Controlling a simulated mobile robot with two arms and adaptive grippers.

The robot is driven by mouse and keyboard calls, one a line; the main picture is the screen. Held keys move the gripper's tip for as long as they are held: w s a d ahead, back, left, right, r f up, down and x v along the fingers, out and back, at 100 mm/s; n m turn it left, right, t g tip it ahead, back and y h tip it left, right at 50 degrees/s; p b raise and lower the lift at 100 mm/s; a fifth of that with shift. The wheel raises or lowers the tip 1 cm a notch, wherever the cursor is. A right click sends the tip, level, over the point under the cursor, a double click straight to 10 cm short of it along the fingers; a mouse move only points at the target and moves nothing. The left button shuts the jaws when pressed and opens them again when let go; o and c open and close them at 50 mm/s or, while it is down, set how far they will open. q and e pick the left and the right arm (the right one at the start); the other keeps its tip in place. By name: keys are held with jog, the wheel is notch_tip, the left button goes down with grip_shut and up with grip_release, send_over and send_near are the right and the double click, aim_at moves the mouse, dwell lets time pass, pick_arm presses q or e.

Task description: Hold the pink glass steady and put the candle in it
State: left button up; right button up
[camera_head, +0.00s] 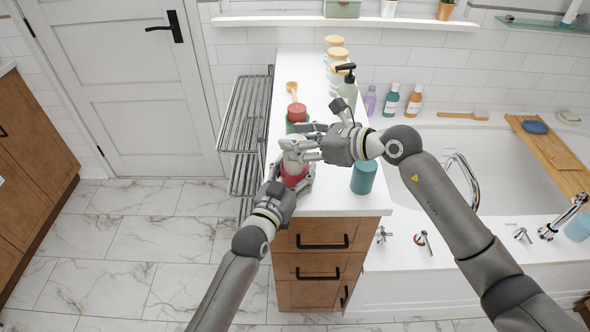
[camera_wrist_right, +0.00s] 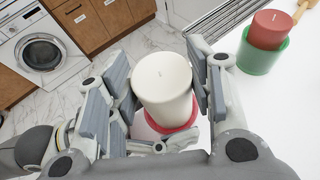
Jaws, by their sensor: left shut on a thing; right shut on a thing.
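The pink glass (camera_head: 293,179) stands near the front of the white counter; part of its rim shows below the candle in the right wrist view (camera_wrist_right: 168,126). My left gripper (camera_head: 291,184) is shut around the glass. My right gripper (camera_head: 302,150) is shut on the white candle (camera_wrist_right: 163,85), its fingers on both sides of it in the right wrist view (camera_wrist_right: 162,88). The candle is roughly upright with its lower end at the glass's mouth. The fingers and the candle hide how deep it sits.
A red candle (camera_wrist_right: 271,27) in a green glass (camera_wrist_right: 259,58) stands just behind on the counter (camera_head: 335,199). A teal bottle (camera_head: 363,177) stands to the right, and a pump bottle (camera_head: 347,90) and several jars farther back. A metal rack (camera_head: 246,115) borders the left side.

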jog(key=o, duration=1.2)
jog(key=v, duration=1.2)
pick_arm(q)
jog(key=o, duration=1.2)
jog(key=shift+c, duration=0.2)
jog(key=shift+s, duration=0.1)
